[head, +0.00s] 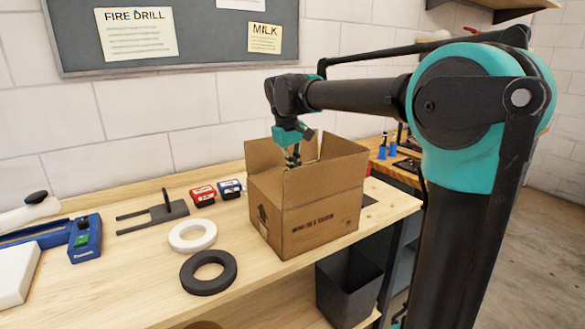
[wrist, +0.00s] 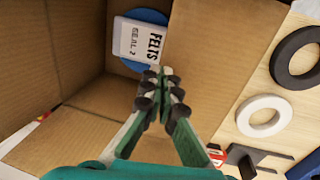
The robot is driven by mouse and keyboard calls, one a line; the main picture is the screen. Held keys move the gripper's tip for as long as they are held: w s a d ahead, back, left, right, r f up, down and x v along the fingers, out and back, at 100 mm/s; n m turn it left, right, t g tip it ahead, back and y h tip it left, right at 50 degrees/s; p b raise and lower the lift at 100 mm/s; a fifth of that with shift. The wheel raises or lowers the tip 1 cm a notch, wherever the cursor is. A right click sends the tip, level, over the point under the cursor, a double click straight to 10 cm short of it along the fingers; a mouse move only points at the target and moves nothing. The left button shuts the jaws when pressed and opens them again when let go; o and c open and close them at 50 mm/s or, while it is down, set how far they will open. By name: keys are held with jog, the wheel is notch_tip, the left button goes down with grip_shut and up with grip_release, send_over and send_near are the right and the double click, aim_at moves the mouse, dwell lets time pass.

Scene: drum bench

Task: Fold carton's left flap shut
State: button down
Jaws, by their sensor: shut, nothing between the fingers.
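The brown cardboard carton (head: 322,214) stands on the wooden bench with its top open and its flaps standing up. Its left flap (head: 263,165) rises from the left face; in the wrist view the left flap (wrist: 225,50) shows as a broad brown panel right of the fingers. My gripper (head: 292,160) is shut and empty, pointing down over the opening on the inner side of the left flap. In the wrist view its fingertips (wrist: 162,80) overlap the flap's edge; I cannot tell whether they touch it. A white FELTS packet (wrist: 138,40) and a blue disc (wrist: 150,17) lie inside.
A white ring (head: 193,235) and a black ring (head: 208,272) lie left of the carton. A dark bin (head: 347,290) is below the bench. A wall board (head: 200,30) hangs behind.

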jog(key=shift+w+d+f, duration=0.1)
jog(key=shift+d+f, duration=0.1)
jog(key=shift+f, duration=0.2)
jog(key=shift+r, duration=0.15)
dwell(0.4)
jog(key=shift+r, duration=0.7)
